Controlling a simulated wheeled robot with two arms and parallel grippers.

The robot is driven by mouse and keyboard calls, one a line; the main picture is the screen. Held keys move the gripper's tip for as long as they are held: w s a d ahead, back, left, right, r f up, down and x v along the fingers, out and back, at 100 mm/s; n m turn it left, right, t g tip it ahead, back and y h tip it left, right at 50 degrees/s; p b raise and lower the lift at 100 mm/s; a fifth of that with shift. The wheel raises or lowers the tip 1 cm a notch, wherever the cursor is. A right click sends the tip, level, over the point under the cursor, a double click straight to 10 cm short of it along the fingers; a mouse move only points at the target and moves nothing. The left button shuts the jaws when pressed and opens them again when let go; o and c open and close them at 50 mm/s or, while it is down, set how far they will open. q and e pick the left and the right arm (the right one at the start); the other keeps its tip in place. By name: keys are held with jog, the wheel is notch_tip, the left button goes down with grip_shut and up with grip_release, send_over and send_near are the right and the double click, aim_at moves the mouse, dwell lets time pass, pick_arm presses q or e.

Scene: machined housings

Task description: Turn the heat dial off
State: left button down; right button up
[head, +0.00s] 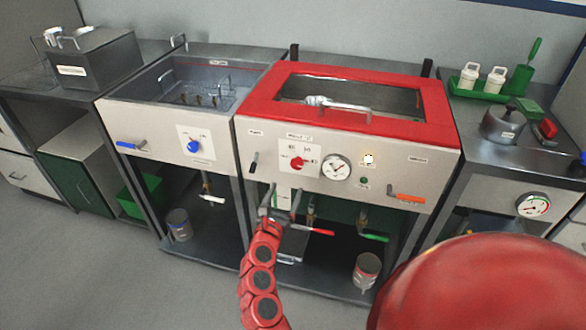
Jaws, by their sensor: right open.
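A red dial (297,163) sits on a white label plate on the front panel of the red-topped machine (440,135). A blue dial (193,146) sits on the panel of the machine to its left. The labels are too small to read, so I cannot tell which dial is marked heat. My right gripper (282,196) is open and empty, its fingers pointing up just below the red dial in the picture, apart from it. My left gripper is not in view.
A round gauge (336,167), a lit lamp (368,159) and an orange-handled lever (406,197) are on the same panel. A blue-handled lever (130,145) sticks out at the left machine. Red (318,232) and green (375,238) handles are below. Floor at lower left is clear.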

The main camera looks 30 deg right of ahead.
aim_at(296, 166)
jog(key=x, duration=1)
jog(key=shift+w+d, duration=0.1)
jog(key=shift+d, duration=0.15)
jog(key=shift+c, duration=0.3)
grip_shut()
